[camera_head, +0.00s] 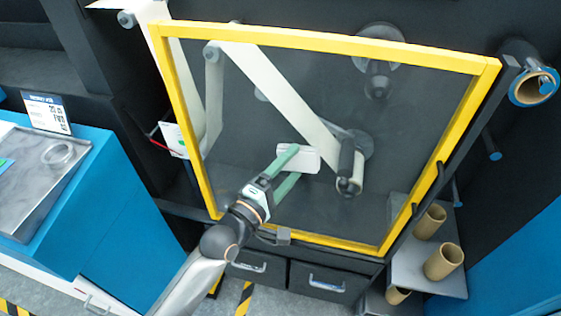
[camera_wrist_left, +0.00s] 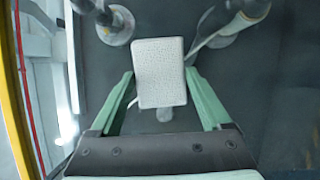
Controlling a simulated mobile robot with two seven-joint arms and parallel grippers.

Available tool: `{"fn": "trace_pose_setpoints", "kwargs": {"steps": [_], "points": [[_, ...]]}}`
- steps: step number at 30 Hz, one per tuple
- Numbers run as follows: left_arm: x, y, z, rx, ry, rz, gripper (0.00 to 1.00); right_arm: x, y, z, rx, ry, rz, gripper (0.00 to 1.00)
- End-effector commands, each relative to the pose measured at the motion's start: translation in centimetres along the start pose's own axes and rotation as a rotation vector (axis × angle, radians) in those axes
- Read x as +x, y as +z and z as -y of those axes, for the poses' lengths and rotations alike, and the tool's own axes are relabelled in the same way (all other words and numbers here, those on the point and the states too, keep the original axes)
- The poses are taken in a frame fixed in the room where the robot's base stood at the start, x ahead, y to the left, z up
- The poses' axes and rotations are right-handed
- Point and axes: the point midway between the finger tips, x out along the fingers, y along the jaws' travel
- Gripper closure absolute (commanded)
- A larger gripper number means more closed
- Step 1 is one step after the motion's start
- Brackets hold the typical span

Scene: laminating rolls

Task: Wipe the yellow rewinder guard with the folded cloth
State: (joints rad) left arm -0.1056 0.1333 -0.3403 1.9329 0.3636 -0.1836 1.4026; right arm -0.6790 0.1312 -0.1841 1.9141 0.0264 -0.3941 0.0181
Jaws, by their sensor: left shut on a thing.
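The yellow-framed rewinder guard (camera_head: 338,40) stands upright with a clear, dark-looking panel, through which rollers and a white web show. My left gripper (camera_head: 295,164) reaches up from below in front of the panel's lower middle. It is shut on the folded cloth (camera_head: 303,157), a small white pad between the green fingers. In the left wrist view the cloth (camera_wrist_left: 158,72) shows as a textured white block between the fingertips. It lies close to the panel; I cannot tell whether it touches. My right gripper is not in view.
A blue cabinet (camera_head: 118,200) with a grey tray top stands at the left. Cardboard cores (camera_head: 443,261) stand on a grey shelf at the lower right. Drawers (camera_head: 318,282) sit below the guard. A dark handle (camera_head: 427,190) is on the guard's right side.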

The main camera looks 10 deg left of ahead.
Motion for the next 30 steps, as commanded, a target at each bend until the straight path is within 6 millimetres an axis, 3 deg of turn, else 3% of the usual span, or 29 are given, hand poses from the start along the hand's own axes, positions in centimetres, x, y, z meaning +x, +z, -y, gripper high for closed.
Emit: {"fn": "trace_pose_setpoints", "kwargs": {"steps": [21,30], "points": [[1.4,3.7,0.3,0.001,0.002,0.0,0.63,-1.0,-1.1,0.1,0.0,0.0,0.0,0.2],[1.7,3.7,-1.8,0.001,0.002,-0.001,0.63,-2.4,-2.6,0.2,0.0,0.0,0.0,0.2]]}}
